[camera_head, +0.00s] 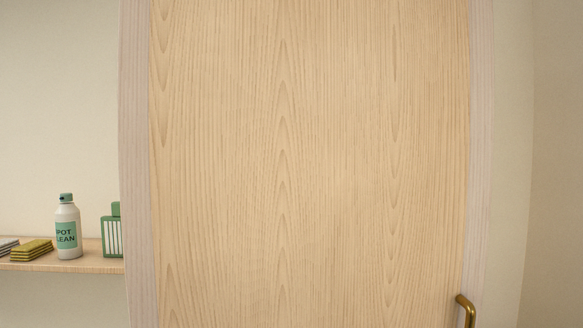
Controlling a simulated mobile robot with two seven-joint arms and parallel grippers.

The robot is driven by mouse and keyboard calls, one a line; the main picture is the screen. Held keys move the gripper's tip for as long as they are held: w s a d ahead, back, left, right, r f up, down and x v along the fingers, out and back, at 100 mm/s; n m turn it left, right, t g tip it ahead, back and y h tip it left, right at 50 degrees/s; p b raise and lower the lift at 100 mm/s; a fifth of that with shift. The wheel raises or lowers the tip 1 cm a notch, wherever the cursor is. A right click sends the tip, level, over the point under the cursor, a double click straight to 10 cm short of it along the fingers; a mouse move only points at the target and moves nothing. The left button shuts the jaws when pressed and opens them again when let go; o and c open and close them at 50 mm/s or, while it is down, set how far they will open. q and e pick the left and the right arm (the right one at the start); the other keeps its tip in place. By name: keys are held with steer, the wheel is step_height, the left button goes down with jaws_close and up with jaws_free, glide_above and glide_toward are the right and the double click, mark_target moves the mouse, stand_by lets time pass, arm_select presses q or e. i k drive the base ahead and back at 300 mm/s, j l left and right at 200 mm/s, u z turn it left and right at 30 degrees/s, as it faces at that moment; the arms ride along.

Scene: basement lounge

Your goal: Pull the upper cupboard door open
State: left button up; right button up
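The upper cupboard door (310,150) is a large light wood panel with vertical grain. It fills the middle of the head view and looks shut within its paler frame (136,160). A brass-coloured handle (466,308) sits at the door's lower right, and its lower part is cut off by the bottom edge of the picture. Neither of my grippers shows in the head view, so nothing is seen touching the handle.
At the left, a wooden shelf (90,265) holds a white spray-cleaner bottle (67,240) with a green label, a green slatted item (112,235) and stacked yellow-green cloths (32,250). A plain wall (515,150) stands close on the right.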

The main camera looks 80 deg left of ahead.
mark_target(282, 163)
steer(key=i+u, duration=0.15)
steer(key=u, duration=2.6)
steer(key=l, duration=0.55)
